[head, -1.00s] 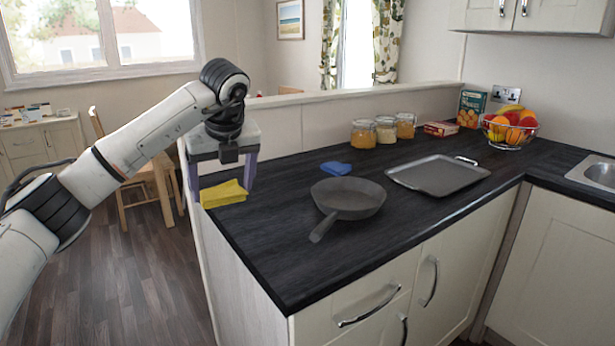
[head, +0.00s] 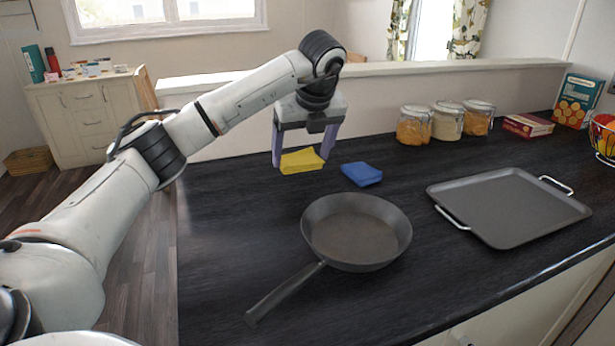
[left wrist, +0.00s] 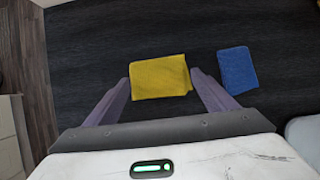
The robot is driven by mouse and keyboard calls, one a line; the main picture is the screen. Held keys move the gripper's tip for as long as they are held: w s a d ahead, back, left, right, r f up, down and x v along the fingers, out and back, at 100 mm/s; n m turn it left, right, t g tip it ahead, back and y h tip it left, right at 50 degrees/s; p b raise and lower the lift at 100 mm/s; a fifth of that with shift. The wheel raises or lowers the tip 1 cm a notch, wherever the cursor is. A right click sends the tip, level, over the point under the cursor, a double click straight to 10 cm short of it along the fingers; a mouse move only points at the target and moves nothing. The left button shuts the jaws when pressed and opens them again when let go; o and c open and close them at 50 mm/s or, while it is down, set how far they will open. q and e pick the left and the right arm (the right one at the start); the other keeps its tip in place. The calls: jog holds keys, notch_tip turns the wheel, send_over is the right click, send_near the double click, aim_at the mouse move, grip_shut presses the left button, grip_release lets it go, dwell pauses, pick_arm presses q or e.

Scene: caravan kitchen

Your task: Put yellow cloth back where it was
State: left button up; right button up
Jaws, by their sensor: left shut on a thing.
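The yellow cloth (head: 302,161) is a folded piece between the two fingers of my left gripper (head: 299,163), beside the blue cloth on the dark counter. In the left wrist view the yellow cloth (left wrist: 160,77) spans the gap between the fingertips of my left gripper (left wrist: 160,84), which is shut on it. It is at or just above the counter; I cannot tell whether it touches. The folded blue cloth (head: 361,174) lies just right of it, also visible in the left wrist view (left wrist: 237,70). My right gripper is not in view.
A dark frying pan (head: 355,232) stands in front of the cloths, handle towards me. A grey griddle tray (head: 510,206) lies to the right. Glass jars (head: 446,121), a red box (head: 527,125) and a taller box (head: 577,100) stand along the back. The counter left of the pan is clear.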

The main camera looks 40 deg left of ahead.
pick_arm(q)
jog(key=shift+f, duration=3)
jog(key=shift+f, duration=0.15)
jog(key=o, duration=1.1)
jog(key=shift+p+v, duration=0.65)
jog(key=shift+v, duration=5.5)
